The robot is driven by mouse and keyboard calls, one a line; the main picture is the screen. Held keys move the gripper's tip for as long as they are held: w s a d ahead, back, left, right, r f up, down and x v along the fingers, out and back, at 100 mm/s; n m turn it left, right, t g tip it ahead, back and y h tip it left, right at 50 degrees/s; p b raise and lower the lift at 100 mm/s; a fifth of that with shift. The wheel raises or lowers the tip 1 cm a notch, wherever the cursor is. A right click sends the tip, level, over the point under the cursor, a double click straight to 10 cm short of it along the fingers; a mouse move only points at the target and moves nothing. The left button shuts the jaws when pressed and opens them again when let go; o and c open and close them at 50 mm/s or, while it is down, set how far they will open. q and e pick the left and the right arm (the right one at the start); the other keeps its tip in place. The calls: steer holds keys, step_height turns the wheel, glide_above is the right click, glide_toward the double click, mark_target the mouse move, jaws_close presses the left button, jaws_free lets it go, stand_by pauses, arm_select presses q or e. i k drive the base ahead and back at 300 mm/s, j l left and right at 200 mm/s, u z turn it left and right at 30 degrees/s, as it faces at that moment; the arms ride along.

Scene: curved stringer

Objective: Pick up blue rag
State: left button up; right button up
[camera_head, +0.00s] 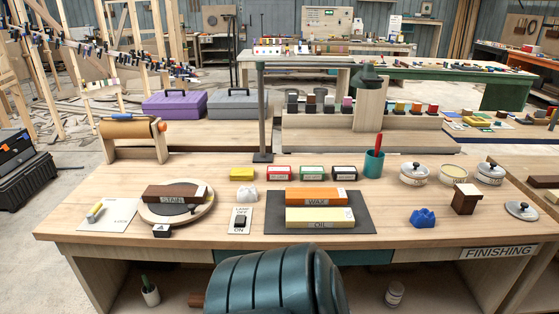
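A small crumpled blue rag (422,218) lies on the right part of the wooden finishing table (400,170), near its front edge. It is to the right of the dark mat and left of a small wooden block with a dark lower part. Nothing touches it from above. Neither of my grippers shows in the head view.
A dark mat (364,223) holds blocks labelled WAX and OIL. A white rag (247,194) lies left. Bare wood surrounds the blue rag.

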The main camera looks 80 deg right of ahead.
mark_target(423, 218)
steer(key=z, duration=4)
